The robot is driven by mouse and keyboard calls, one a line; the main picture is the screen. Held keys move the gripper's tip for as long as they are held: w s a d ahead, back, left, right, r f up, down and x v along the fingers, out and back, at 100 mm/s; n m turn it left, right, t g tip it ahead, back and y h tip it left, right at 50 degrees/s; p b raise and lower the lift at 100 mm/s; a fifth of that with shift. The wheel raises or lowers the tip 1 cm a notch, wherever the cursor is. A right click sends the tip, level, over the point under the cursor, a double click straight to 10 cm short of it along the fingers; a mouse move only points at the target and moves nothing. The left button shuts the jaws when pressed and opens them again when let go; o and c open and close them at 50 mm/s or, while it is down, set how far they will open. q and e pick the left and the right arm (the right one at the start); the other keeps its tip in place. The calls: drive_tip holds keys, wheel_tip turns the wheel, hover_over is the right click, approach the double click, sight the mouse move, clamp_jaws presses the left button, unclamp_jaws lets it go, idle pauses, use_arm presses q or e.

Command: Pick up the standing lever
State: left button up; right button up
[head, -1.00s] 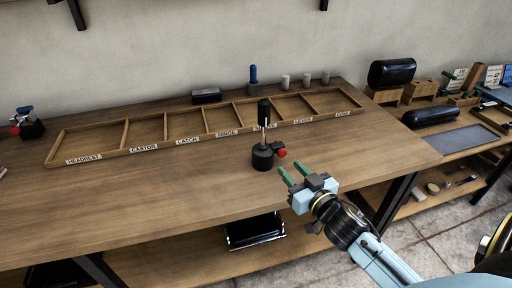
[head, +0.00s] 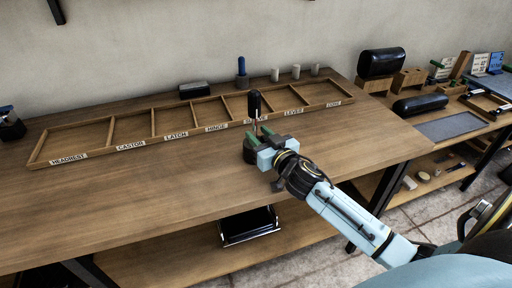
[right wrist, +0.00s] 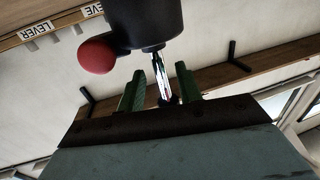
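The lever stands upright on the bench in the head view, with a black handle (head: 254,103) on a thin stem above a round black base (head: 249,154). In the right wrist view the shiny stem (right wrist: 162,72) shows between the two green fingers, below the dark base and its red ball knob (right wrist: 97,55). My right gripper (head: 260,135) is at the stem, between handle and base. In the right wrist view its fingers (right wrist: 161,82) are apart, with a gap on each side of the stem. In the head view my gripper hides the red knob. My left gripper is not in view.
A long wooden tray (head: 68,157) with labelled compartments lies behind the lever. A blue-handled item (head: 241,70), a black box (head: 194,90) and several small pale cylinders stand behind it. The bench front is clear. A side bench (head: 470,128) stands at the right.

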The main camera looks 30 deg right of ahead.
drive_tip(key=shift+w, duration=1.4)
clamp_jaws()
drive_tip(key=shift+r, duration=0.2)
idle(0.3)
